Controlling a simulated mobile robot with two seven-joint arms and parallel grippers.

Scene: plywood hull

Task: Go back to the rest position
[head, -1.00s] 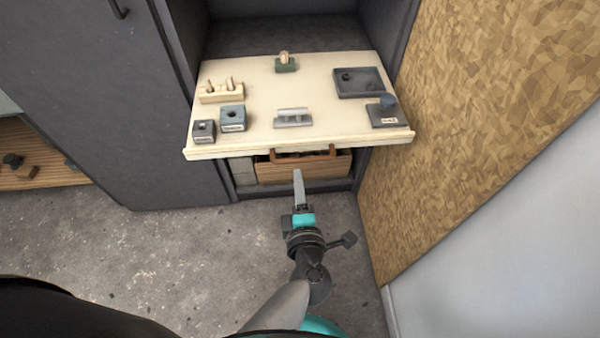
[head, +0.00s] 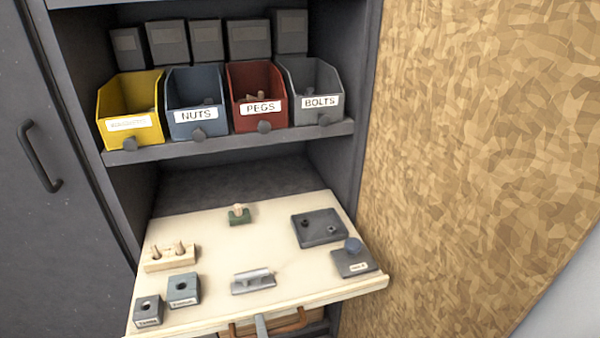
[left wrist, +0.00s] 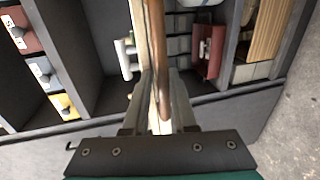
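My left gripper (head: 261,326) shows only as a grey fingertip at the bottom edge of the head view, below the front edge of the pull-out board (head: 215,240). In the left wrist view, the left gripper's two fingers (left wrist: 160,100) stand apart, with a gap between them. A brown bar (left wrist: 154,45) lines up with that gap; I cannot tell whether it touches a finger. My right gripper is in neither current view.
The board holds two small blocks, a peg block (head: 170,262), a grey cradle (head: 253,281) and a dark tray (head: 319,229). Labelled bins, such as the red pegs bin (head: 257,95), sit on the shelf above. A cork-like panel (head: 470,150) stands close on the right.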

